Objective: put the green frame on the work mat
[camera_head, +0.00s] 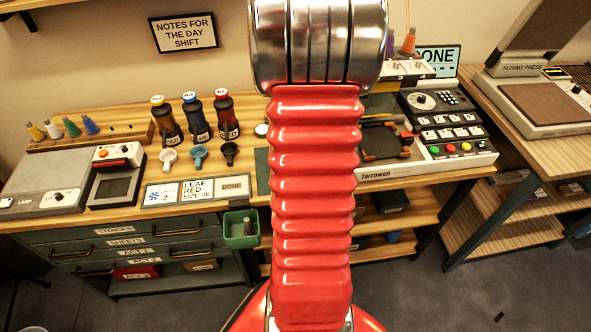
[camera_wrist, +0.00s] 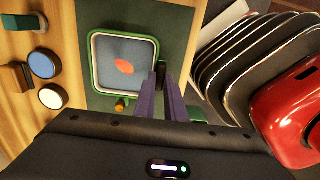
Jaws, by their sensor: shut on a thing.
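The green frame (camera_wrist: 93,62) shows in the wrist view as a rounded square rim around grey-blue cloth with an orange-red spot. A small orange knob (camera_wrist: 121,105) sits at its lower edge. My gripper (camera_wrist: 162,78), with purple fingers, is shut on the frame at its right side. The dark green work mat (camera_wrist: 178,25) lies beneath the frame. I cannot tell whether the frame touches it. In the head view my red arm hides the gripper, the frame and most of the mat; only a strip of the mat (camera_head: 262,165) shows left of the arm.
Left of the mat, the wrist view shows a blue disc (camera_wrist: 42,64) and a white disc (camera_wrist: 53,96). In the head view, three thread bottles (camera_head: 194,118) and small cups (camera_head: 200,153) stand left of my arm. The embroidery machine (camera_head: 450,130) is to the right.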

